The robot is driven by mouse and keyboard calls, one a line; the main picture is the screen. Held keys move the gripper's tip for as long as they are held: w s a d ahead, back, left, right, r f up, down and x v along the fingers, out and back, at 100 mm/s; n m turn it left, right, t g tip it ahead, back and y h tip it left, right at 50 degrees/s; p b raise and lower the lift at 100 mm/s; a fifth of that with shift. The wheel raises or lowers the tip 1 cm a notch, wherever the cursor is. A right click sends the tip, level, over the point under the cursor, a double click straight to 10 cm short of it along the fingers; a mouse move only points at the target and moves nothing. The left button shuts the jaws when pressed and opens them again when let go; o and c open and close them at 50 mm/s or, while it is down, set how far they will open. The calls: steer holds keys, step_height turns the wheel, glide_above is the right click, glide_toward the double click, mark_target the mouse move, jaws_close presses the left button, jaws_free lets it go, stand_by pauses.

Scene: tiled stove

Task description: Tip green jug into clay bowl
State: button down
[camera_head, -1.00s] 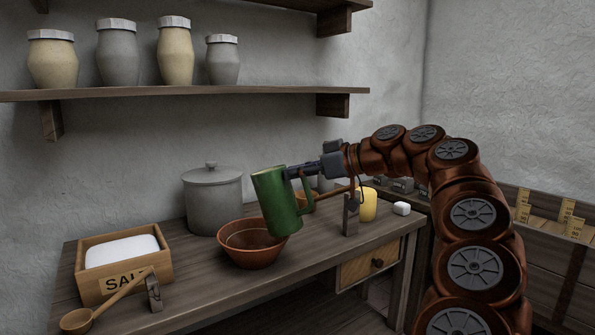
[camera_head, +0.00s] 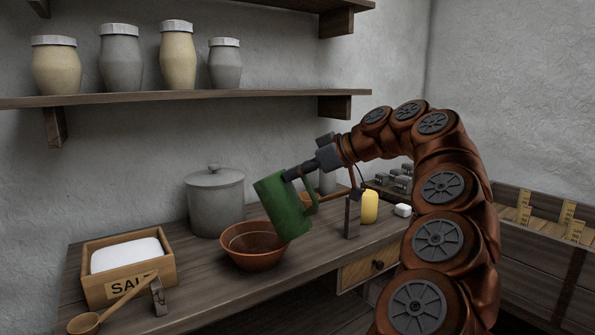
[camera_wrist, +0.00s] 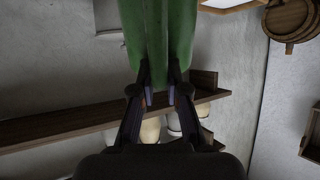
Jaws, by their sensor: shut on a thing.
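The green jug (camera_head: 283,208) is held above the table, tilted with its top leaning to the left. My gripper (camera_head: 295,173) is shut on the jug near its upper part. In the wrist view the green jug (camera_wrist: 158,35) fills the top middle, with the gripper fingers (camera_wrist: 160,88) against it. The clay bowl (camera_head: 252,256) stands on the table just below and left of the jug. The jug's lower end is beside the bowl's right rim in the picture. I see no contents leaving the jug, and its inside is hidden.
A grey lidded pot (camera_head: 215,203) stands behind the bowl. A salt box (camera_head: 128,284) and a wooden ladle (camera_head: 105,307) are at the left. A shelf (camera_head: 190,98) with jars runs above.

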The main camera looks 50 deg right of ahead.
mark_target(274, 175)
steer(key=shift+w+a+r+g+p, duration=0.1)
steer(key=shift+w+r+g+p, duration=0.15)
steer(key=shift+g+p, duration=0.35)
steer(key=shift+w+r+g+p, duration=0.15)
steer(key=shift+w+g+p, duration=0.05)
steer(key=shift+g+p, duration=0.4)
steer(key=shift+w+a+f+g+h+p, duration=0.15)
steer(key=shift+w+g+h+p, duration=0.35)
steer(key=shift+w+g+p, duration=0.7)
steer(key=shift+s+g+p, duration=0.15)
steer(key=shift+g+p, duration=0.15)
steer(key=shift+p, duration=0.35)
steer(key=shift+w+f+g+p, duration=0.25)
steer(key=shift+g+p, duration=0.05)
steer(key=shift+w+a+f+g+h+p, duration=0.15)
steer(key=shift+w+f+g+p, duration=0.1)
steer(key=shift+w+g+p, duration=0.25)
steer(key=shift+w+a+f+g+h+p, duration=0.1)
steer(key=shift+w+f+g+h+p, duration=0.15)
steer(key=shift+p, duration=0.45)
steer(key=shift+w+f+g+p, duration=0.25)
steer(key=shift+w+g+p, duration=0.1)
steer(key=shift+g+p, duration=0.1)
steer(key=shift+w+a+f+g+p, duration=0.2)
steer(key=shift+w+f+g+p, duration=0.7)
steer(key=shift+p, duration=0.55)
